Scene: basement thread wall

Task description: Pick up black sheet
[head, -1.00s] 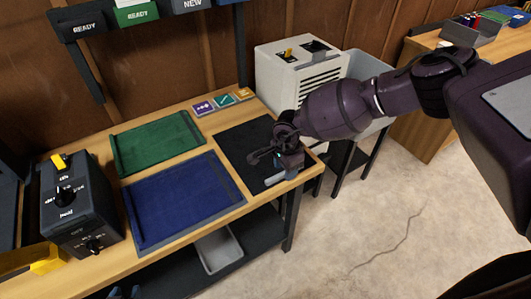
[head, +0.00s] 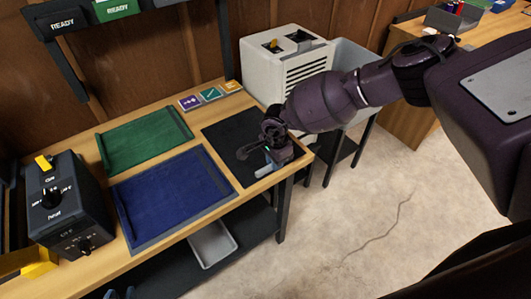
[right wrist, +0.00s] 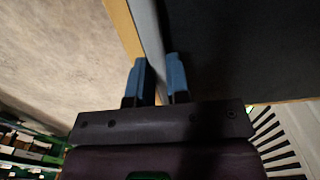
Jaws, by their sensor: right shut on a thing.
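The black sheet (head: 228,137) lies flat at the right end of the wooden table, beside the blue sheet. My right gripper (head: 268,168) is at its front right edge, and the hand hides that corner. In the right wrist view, the blue fingers (right wrist: 157,82) are close together on a grey edge strip (right wrist: 150,40) along the black sheet (right wrist: 240,50). The sheet still looks flat on the table. My left gripper is not in view.
A blue sheet (head: 172,195) and a green sheet (head: 145,140) lie to the left. A dark control box (head: 68,205) stands at the far left. A white slotted machine (head: 285,70) stands behind the table's right end. Open floor (head: 370,215) lies to the right.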

